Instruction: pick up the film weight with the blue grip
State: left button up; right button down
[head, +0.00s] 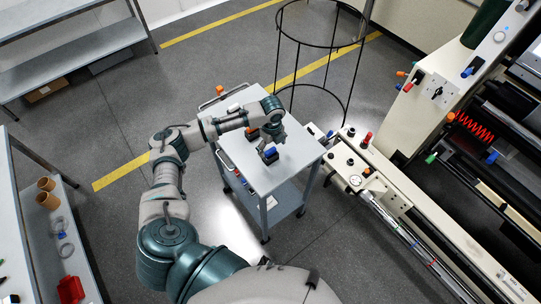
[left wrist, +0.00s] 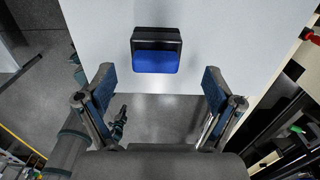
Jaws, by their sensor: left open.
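The film weight with the blue grip (head: 270,154) sits on the light top of a small cart near its front edge. In the left wrist view it is a dark block with a blue grip (left wrist: 156,62), upper centre, beyond the fingertips and between their lines. My left gripper (head: 269,140) is above the cart top, close to the weight. In the left wrist view its two fingers are spread wide (left wrist: 158,80), with nothing between them. My right gripper is not in view.
The cart top (head: 298,155) also holds a dark item with orange (head: 252,133), partly hidden by my gripper. A wire hoop stand (head: 320,45) is behind the cart. A cream machine (head: 425,215) stands right, with shelves (head: 75,50) at upper left. Floor shows left of the cart.

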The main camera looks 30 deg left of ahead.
aim_at(270, 150)
pick_arm(q)
jog(key=f, duration=0.5)
jog(key=shift+s+a+f, duration=0.15)
jog(key=shift+a, duration=0.15)
jog(key=c, duration=1.7)
jog(key=shift+o, duration=0.2)
